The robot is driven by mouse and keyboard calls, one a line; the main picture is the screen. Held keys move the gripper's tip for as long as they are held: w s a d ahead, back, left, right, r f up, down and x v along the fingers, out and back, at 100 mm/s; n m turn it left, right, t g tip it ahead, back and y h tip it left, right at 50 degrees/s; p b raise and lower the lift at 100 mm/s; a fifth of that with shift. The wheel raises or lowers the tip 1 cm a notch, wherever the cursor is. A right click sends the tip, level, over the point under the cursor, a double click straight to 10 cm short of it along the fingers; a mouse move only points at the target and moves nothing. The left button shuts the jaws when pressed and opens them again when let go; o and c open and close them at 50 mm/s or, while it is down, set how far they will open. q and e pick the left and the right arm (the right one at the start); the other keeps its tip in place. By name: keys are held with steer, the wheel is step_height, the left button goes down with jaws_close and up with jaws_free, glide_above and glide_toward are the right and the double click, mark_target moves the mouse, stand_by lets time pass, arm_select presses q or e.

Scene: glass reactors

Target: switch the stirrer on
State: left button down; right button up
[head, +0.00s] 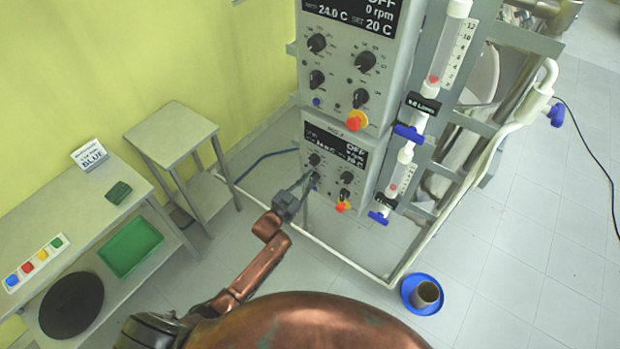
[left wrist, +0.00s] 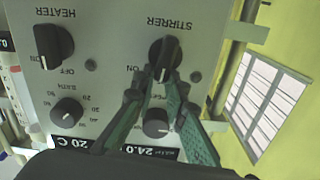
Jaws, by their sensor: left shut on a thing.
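The lower reactor control box (head: 332,137) has a dark display that reads OFF, with several black knobs below it. In the left wrist view its panel is upside down. The black stirrer knob (left wrist: 164,52) sits under the label STIRRER, with ON printed beside it. My left gripper (head: 309,180) reaches the lower left of this panel. In the left wrist view its two green-grey fingers (left wrist: 161,78) are closed on the stirrer knob. The fingers hide part of the knob and its markings, so its exact setting is unclear. My right gripper is not in view.
The heater knob (left wrist: 52,46) is beside the stirrer knob. A second control box (head: 340,60) hangs above. Blue-handled valves (head: 409,132) and a metal frame stand to the right. A side table (head: 172,130) stands left.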

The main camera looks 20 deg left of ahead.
arm_select(q)
steer(key=shift+s+d+f+m+b, duration=0.1)
steer(key=shift+d+f+m+b, duration=0.3)
steer(key=shift+m, duration=1.3)
steer(key=shift+s+d+r+m+b, duration=0.15)
steer(key=shift+m+b, duration=0.45)
steer(key=shift+m, duration=1.1)
steer(key=shift+d+f+m+b, duration=0.3)
steer(key=shift+m+b, duration=0.2)
steer(key=shift+m, duration=1.2)
steer(key=c, duration=1.9)
jaws_free()
steer(key=shift+c, duration=0.2)
